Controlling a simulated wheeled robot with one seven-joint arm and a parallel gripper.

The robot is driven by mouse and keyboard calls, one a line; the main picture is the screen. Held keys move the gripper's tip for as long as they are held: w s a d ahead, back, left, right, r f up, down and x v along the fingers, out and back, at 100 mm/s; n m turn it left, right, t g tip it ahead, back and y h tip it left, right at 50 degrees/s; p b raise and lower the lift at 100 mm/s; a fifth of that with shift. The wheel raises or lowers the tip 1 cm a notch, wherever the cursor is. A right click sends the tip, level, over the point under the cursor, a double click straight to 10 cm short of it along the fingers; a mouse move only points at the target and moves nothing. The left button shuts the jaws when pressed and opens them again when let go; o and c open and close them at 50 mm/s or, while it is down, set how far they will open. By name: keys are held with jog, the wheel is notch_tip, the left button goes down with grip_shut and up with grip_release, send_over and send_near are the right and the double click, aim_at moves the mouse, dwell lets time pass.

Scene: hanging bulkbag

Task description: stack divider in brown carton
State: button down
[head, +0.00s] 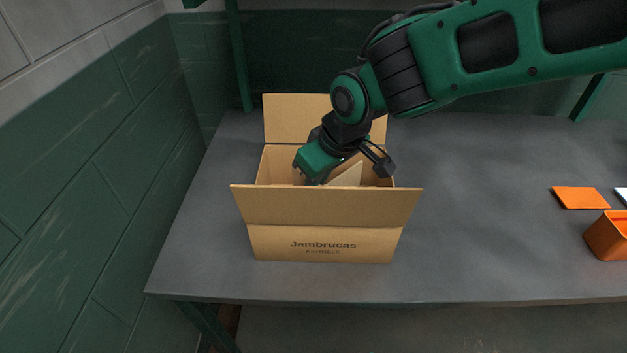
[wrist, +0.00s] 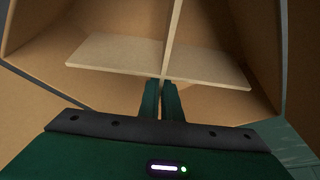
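The brown carton (head: 325,243) stands open on the table, flaps spread, "Jambrucas" printed on its front. The pale divider (head: 348,174) shows in part inside it, tilted. In the wrist view the divider (wrist: 115,52) looks like two thin crossed panels within the carton's walls (wrist: 228,35). My gripper (head: 309,178) reaches down into the carton's opening. In the wrist view its two fingers (wrist: 161,88) are close together with the thin edge of one panel between them. The front flap hides the carton's floor in the head view, so I cannot tell whether the divider touches it.
The grey table (head: 480,240) is clear around the carton. An orange flat piece (head: 580,198) and an orange bin (head: 608,236) lie at the far right. A green and grey block wall (head: 90,170) runs along the left, and a green post (head: 238,60) stands behind the carton.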

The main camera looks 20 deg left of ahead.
jog(key=shift+f, duration=0.15)
jog(key=c, duration=2)
grip_release()
jog(key=shift+r, duration=0.4)
jog(key=v, duration=1.1)
jog(key=shift+s+d+r, duration=0.1)
jog(key=shift+d+r, duration=0.05)
jog(key=shift+r, duration=0.15)
